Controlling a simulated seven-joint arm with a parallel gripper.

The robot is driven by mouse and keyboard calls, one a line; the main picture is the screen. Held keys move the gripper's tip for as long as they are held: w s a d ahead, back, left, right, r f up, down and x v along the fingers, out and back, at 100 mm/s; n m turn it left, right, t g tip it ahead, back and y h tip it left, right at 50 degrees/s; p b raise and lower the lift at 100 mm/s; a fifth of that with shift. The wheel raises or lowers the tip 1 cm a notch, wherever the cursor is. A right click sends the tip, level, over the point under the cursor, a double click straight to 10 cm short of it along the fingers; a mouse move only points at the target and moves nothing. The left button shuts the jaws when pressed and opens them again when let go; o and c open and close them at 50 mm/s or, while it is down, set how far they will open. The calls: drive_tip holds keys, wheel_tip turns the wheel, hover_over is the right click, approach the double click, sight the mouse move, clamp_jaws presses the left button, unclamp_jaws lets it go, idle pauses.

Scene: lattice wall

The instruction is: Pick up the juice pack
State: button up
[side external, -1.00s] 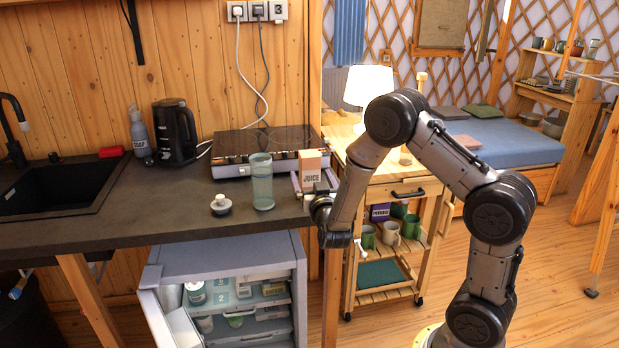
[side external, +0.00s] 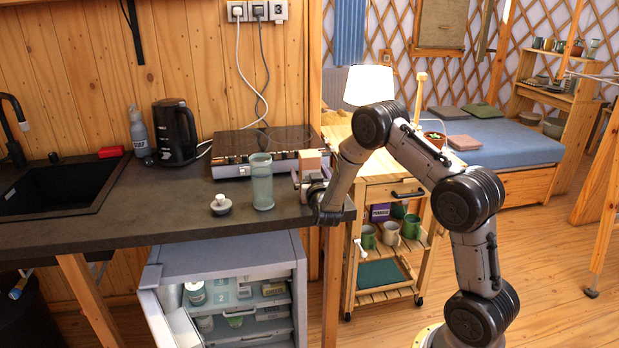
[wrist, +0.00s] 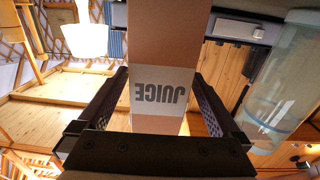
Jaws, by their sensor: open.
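The juice pack (side external: 311,158) is a tan carton standing upright on the dark counter, just in front of the hob. Its lower part and label are hidden behind my gripper (side external: 308,180) in the side view. In the wrist view the juice pack (wrist: 165,45) appears upside down, with a white label reading JUICE. It stands between the two dark fingers of my gripper (wrist: 160,80), one on each side. The fingers are open; I cannot tell whether either touches the carton.
A clear tumbler (side external: 262,182) stands close left of the carton, and a small white-topped lidded item (side external: 221,205) is further left. The hob (side external: 240,150) is behind. The counter's right edge is close to my gripper. An open fridge (side external: 225,255) sits below.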

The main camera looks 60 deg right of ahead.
drive_tip(key=x, duration=0.3)
drive_tip(key=shift+w+d, duration=0.1)
clamp_jaws()
idle(0.4)
